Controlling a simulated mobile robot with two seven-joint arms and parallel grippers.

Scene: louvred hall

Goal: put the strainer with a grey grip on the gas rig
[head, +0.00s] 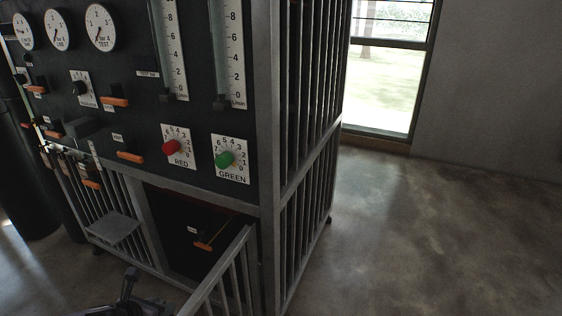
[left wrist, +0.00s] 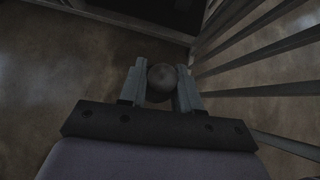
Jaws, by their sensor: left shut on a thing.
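The gas rig (head: 205,100) is a dark panel in a grey barred frame, with gauges, scales and orange-handled valves. My left gripper (head: 129,286) is low in front of it, at the bottom of the head view. In the left wrist view, my left gripper (left wrist: 161,88) is shut on a round dark-grey thing (left wrist: 163,78). Only its rounded end shows, so I cannot tell if it is the strainer's grey grip. No strainer mesh is visible. A grey blocky piece (head: 86,128) sits on the panel's left part. My right gripper is not in view.
A barred gate (head: 222,273) stands swung out right of my left gripper; bars (left wrist: 265,48) also show close in the wrist view. Behind it is a dark opening (head: 178,232). A small grey shelf (head: 112,230) is to its left. Floor (head: 430,240) at right is clear.

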